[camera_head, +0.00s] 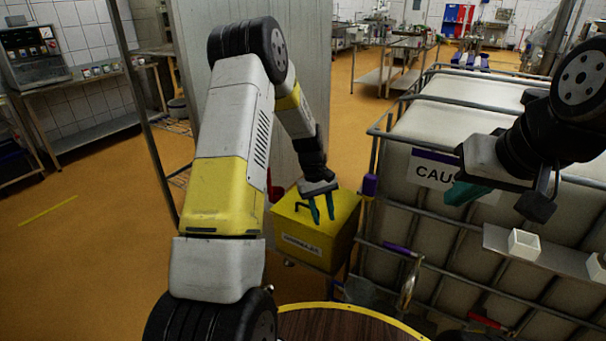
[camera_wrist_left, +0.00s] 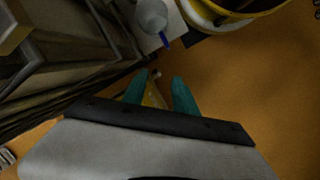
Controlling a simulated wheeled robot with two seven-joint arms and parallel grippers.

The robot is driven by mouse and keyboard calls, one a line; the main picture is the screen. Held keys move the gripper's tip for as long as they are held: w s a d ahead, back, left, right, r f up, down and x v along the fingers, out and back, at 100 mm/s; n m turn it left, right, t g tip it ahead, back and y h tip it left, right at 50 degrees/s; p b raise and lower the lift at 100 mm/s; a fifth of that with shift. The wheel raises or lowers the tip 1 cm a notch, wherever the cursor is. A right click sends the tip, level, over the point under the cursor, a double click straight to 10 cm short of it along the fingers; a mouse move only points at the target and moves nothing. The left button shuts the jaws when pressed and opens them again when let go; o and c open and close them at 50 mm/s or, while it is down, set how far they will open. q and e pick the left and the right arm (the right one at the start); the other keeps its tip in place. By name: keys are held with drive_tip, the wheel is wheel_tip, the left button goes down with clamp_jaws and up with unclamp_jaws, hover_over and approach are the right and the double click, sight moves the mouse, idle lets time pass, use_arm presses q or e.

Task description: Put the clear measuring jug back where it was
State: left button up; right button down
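I cannot make out the clear measuring jug for certain in either view. A pale, rounded, see-through-looking vessel (camera_wrist_left: 152,15) with a blue part below it shows at the top of the left wrist view; it may be the jug. My left gripper (camera_head: 323,220) points down over the labelled yellow box (camera_head: 310,240), its teal fingers apart and nothing held between them. The fingers also show apart in the left wrist view (camera_wrist_left: 159,88). My right gripper (camera_head: 466,192) is at the right, in front of the white tank; its fingers overlap, so its opening is unclear.
The caged white tank (camera_head: 430,215) fills the right side. A small white square cup (camera_head: 523,243) sits on a ledge (camera_head: 500,240) on its front. Open orange floor (camera_head: 80,220) lies to the left.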

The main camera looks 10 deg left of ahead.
use_arm(q)
drive_tip(key=s+a+r+m+t, duration=0.15)
drive_tip(key=s+r, duration=0.25)
drive_tip(key=r, duration=0.7)
drive_tip(key=s+a+r+m+t, duration=0.15)
drive_tip(key=s+r, duration=0.35)
drive_tip(key=r, duration=0.6)
drive_tip(key=s+r+m+t, duration=0.1)
drive_tip(key=s+r, duration=0.1)
drive_tip(key=s, duration=0.3)
drive_tip(key=s+a+r+m+t, duration=0.1)
drive_tip(key=s+r+t, duration=0.1)
drive_tip(key=s, duration=0.4)
drive_tip(key=s+r+m+t, duration=0.1)
drive_tip(key=s+r, duration=0.3)
drive_tip(key=s, duration=0.2)
drive_tip(key=shift+s+a+r, duration=0.15)
drive_tip(key=shift+s+a, duration=0.05)
drive_tip(key=shift+s, duration=0.05)
